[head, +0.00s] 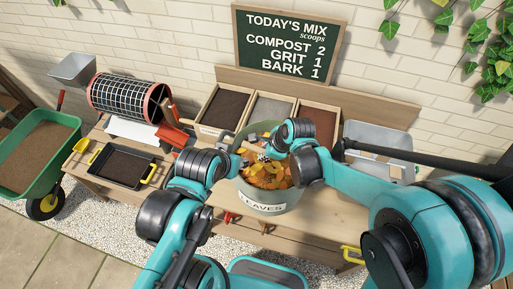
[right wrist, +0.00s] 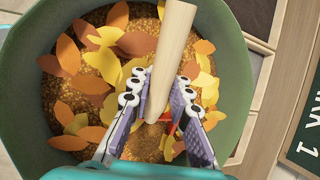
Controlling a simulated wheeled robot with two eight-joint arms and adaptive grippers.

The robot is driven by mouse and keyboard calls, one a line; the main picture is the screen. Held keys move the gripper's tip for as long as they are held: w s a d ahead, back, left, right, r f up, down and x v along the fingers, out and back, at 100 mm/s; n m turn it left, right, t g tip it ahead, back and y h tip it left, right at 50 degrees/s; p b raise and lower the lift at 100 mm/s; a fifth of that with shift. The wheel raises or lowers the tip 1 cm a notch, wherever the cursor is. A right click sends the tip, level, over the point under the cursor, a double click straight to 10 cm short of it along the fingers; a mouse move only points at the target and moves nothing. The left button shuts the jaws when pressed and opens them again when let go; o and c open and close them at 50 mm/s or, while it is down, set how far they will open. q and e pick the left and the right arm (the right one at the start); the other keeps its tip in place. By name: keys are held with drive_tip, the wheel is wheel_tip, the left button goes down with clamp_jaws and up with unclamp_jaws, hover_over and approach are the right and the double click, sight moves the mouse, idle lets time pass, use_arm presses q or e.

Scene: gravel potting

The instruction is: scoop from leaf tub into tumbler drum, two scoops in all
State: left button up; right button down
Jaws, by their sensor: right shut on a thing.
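The leaf tub (head: 264,207) is a round green tub labelled LEAVES, filled with orange and yellow leaves on brown crumbs. Its rim also shows in the right wrist view (right wrist: 232,70). My right gripper (head: 263,158) is inside the tub's outline, shut on a pale wooden handle (right wrist: 172,45). A bit of red shows between the fingers; the rest of the tool is hidden. The tumbler drum (head: 128,97), black mesh with red rims, stands at the left of the bench. My left gripper (head: 238,163) is near the tub's left rim; its fingers are not clear.
Bins of compost (head: 226,106), grit (head: 270,108) and bark (head: 312,122) stand behind the tub. A black tray (head: 123,167) with yellow handles is at bench left, near a green wheelbarrow (head: 57,133). A grey bin (head: 380,135) stands right. A chalkboard (head: 288,43) hangs behind.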

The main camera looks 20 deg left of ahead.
sight(260, 148)
drive_tip(key=shift+r+h+p, duration=0.25)
drive_tip(key=shift+h+p, duration=0.15)
drive_tip(key=h, duration=0.1)
drive_tip(key=a+r+h+p, duration=0.1)
drive_tip(key=shift+r+n+h, duration=0.15)
drive_tip(key=shift+n+h, duration=0.15)
drive_tip(key=shift+h, duration=0.1)
drive_tip(key=shift+r+p, duration=0.6)
drive_tip(key=shift+r, duration=0.15)
drive_tip(key=shift+r+p, duration=0.5)
drive_tip(key=shift+r, duration=0.25)
drive_tip(key=shift+s+a+r+h+p, duration=0.1)
drive_tip(key=shift+a+r+h+p, duration=0.15)
drive_tip(key=shift+r+p, duration=0.25)
drive_tip(key=shift+a+r+h+p, duration=0.15)
drive_tip(key=shift+a+r+p, duration=0.15)
drive_tip(key=shift+r, duration=0.35)
drive_tip(key=shift+h, duration=0.4)
drive_tip(key=shift+a+r+p, duration=0.2)
drive_tip(key=shift+r+p, duration=0.45)
drive_tip(key=shift+r, duration=0.4)
drive_tip(key=shift+a+r+p, duration=0.15)
drive_tip(key=shift+r+p, duration=0.5)
drive_tip(key=shift+r, duration=0.4)
drive_tip(key=shift+s, duration=0.1)
